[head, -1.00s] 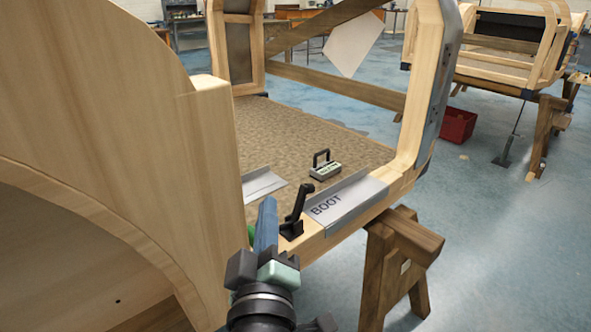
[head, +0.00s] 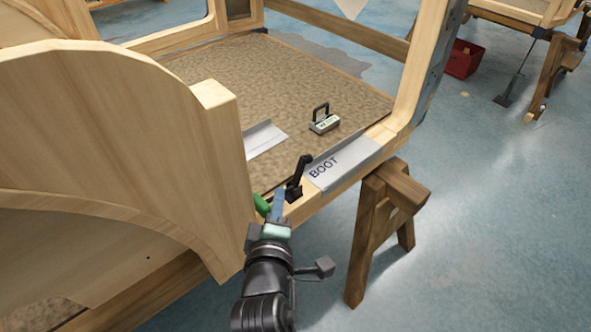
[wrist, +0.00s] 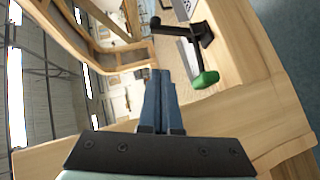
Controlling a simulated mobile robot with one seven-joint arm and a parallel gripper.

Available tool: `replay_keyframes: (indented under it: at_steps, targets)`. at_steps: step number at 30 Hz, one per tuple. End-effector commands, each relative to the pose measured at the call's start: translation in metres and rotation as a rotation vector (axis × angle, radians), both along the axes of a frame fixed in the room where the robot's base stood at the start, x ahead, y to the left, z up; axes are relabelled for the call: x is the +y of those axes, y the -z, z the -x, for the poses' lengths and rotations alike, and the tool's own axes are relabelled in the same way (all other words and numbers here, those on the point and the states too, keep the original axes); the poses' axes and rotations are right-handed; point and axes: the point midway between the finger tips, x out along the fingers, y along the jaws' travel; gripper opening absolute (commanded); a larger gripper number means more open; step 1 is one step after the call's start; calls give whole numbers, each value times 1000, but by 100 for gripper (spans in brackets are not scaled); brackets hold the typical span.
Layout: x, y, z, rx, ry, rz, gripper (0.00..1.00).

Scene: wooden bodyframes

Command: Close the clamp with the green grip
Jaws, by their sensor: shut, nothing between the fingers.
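The clamp's green grip (head: 262,205) shows in the head view at the near end of the wooden rail, just left of my gripper and partly hidden by the wooden panel.
A tall wooden panel (head: 130,130) stands close on the left. A metal BOOT plate (head: 345,163) lies along the rail, with a small device with a black handle (head: 323,121) on the carpeted floor behind. A wooden trestle (head: 375,225) stands on the right.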

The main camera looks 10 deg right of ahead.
Motion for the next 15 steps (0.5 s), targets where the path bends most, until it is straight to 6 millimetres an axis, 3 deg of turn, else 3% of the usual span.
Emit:
replay_keyframes:
  at_steps: [9,15]
  targets:
    - [-14,15,-57,-2,0,3,0]
    - [-33,23,-78,-1,4,-1,0]
